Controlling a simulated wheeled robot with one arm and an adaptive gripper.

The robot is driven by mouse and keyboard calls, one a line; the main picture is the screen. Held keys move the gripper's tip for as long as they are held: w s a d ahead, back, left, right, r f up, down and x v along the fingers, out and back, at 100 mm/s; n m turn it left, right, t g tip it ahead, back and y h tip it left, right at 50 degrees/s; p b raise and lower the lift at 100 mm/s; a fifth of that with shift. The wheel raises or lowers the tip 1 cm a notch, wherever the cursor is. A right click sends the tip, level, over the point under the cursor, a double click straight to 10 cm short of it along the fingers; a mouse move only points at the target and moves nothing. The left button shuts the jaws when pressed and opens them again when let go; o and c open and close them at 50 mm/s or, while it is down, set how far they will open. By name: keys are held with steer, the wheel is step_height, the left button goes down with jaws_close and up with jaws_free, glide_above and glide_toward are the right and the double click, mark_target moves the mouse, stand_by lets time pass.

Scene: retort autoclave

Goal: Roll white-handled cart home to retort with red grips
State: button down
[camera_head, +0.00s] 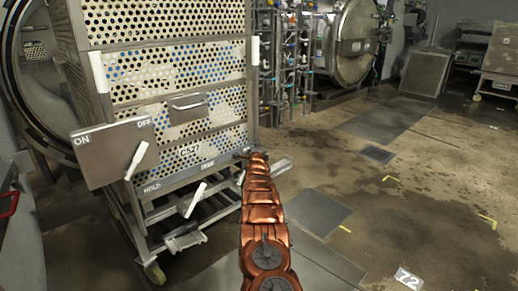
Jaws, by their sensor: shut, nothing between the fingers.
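A tall cart (180,65) with perforated panels stands at the left, filling much of the view. White upright handles are on its left front post (98,72) and right front post (255,50). Its front has a plate marked ON and OFF (100,165) with a white lever (137,160), and a lower white lever (195,199) by the marks HOLD and DRAW. An open round retort mouth (22,110) shows behind it at the left. A red grip (9,206) shows at the left edge. My copper gripper (249,154) is shut and empty at the cart's lower right front corner; contact is unclear.
Another round retort (357,42) stands at the back, beside pipes and valves (289,60). More carts (497,62) stand at the back right. The wet floor at the right is mostly clear, with yellow corner marks (390,178) and a number plate (408,279).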

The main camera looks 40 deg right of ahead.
steer(key=shift+w+d+f, duration=0.1)
steer(key=shift+w+d, duration=0.1)
steer(key=shift+d, duration=0.45)
steer(key=s+d+v, duration=0.1)
steer(key=d+v, duration=0.1)
steer(key=v, duration=1.1)
steer(key=shift+s+b, duration=0.35)
steer(key=shift+b, duration=0.1)
stand_by(0.7)
